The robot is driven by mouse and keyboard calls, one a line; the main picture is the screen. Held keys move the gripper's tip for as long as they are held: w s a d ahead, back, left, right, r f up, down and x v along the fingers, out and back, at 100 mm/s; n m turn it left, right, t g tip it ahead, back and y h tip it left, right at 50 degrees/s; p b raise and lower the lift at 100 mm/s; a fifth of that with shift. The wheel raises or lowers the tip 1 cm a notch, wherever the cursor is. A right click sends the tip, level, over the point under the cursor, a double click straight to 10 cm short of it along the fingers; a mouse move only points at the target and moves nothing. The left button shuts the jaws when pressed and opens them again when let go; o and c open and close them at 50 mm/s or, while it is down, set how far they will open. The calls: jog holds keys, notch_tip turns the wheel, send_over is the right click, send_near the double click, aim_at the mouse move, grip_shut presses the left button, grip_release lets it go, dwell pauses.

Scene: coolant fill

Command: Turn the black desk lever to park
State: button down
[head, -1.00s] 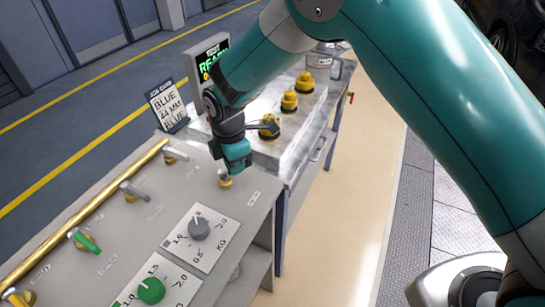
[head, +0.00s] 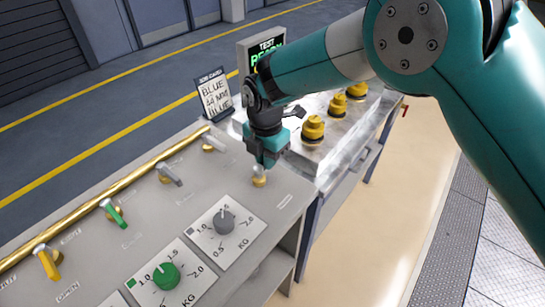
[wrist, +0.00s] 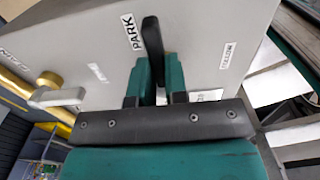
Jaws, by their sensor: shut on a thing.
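The black desk lever (wrist: 152,42) shows in the wrist view between the two teal fingers of my gripper (wrist: 160,75). Its free end sticks out past the fingertips, right beside the PARK label (wrist: 134,33). My gripper is shut on the lever. In the head view my gripper (head: 266,152) points down at the right end of the grey desk (head: 190,200), just above a brass base (head: 259,181). The lever is mostly hidden there by the gripper.
Several other levers, one green (head: 114,213) and one yellow (head: 48,262), stand along a brass rail (head: 100,200). A grey dial (head: 224,222) and a green dial (head: 166,276) are in front. A metal bench with yellow-capped fittings (head: 313,128) adjoins on the right.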

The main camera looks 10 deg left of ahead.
jog(key=shift+s+a, duration=0.1)
jog(key=shift+s, duration=0.1)
jog(key=c, duration=1.1)
grip_release()
jog(key=shift+c, duration=0.2)
jog(key=shift+w, duration=0.1)
notch_tip(320, 180, up, 18)
jog(key=b, duration=0.3)
jog(key=shift+f, duration=0.25)
